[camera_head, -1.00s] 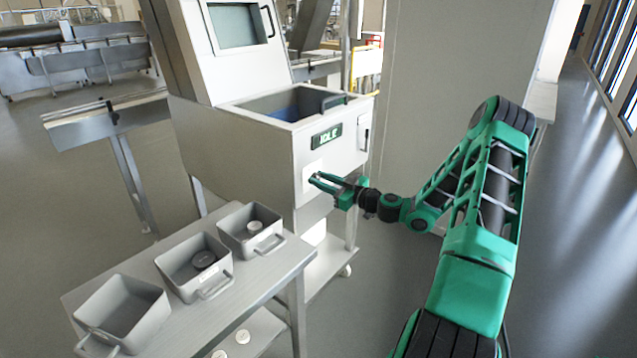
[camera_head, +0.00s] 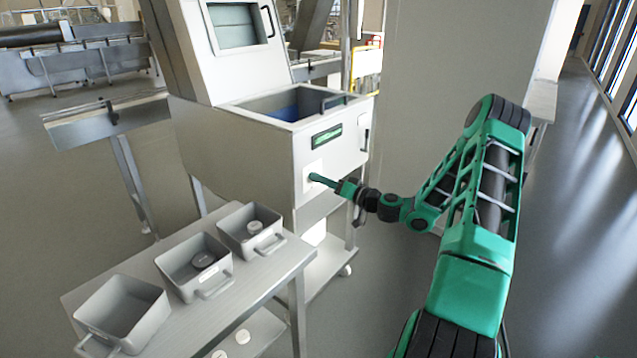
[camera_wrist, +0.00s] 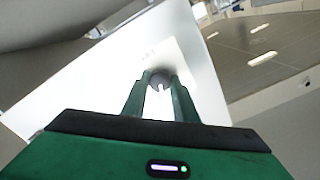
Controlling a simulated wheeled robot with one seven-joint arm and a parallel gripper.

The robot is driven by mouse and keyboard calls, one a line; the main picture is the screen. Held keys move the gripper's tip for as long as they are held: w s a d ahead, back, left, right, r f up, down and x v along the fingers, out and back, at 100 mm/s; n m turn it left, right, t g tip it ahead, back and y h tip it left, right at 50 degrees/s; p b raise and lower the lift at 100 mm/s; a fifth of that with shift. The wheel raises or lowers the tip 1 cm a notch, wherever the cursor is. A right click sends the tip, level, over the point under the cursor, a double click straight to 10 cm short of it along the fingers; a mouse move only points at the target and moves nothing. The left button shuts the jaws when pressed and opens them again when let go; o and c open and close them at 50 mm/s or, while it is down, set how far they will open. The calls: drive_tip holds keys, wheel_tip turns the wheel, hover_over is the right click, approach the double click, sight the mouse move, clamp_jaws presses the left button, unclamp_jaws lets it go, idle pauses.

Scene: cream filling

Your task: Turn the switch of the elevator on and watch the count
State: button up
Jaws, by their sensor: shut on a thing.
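The elevator is a white cabinet (camera_head: 330,157) with a slanted screen (camera_head: 236,25) above an open hopper (camera_head: 288,104). A small dark display (camera_head: 327,137) on its front shows a green mark too small to read. Below it is a white switch plate (camera_wrist: 183,65) with a grey round switch knob (camera_wrist: 160,77). My gripper (camera_head: 314,178) is at this plate, its fingers turned so they overlap in the head view. In the wrist view, my gripper (camera_wrist: 160,82) has one finger on each side of the knob and is shut on it. The knob is hidden in the head view.
A grey table (camera_head: 268,280) at the front holds three grey bins: the left one (camera_head: 125,308) is empty, the middle (camera_head: 190,280) and right (camera_head: 246,240) ones each hold a round item. A metal chute (camera_head: 110,118) is at the left. Open floor lies right of my arm.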

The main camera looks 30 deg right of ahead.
drive_tip(key=shift+d+m, duration=0.15)
drive_tip(key=shift+m, duration=0.95)
drive_tip(key=o, duration=1.1)
drive_tip(key=shift+c, duration=0.2)
drive_tip(key=v, duration=1)
drive_tip(key=shift+s, duration=0.3)
drive_tip(key=shift+d, duration=0.1)
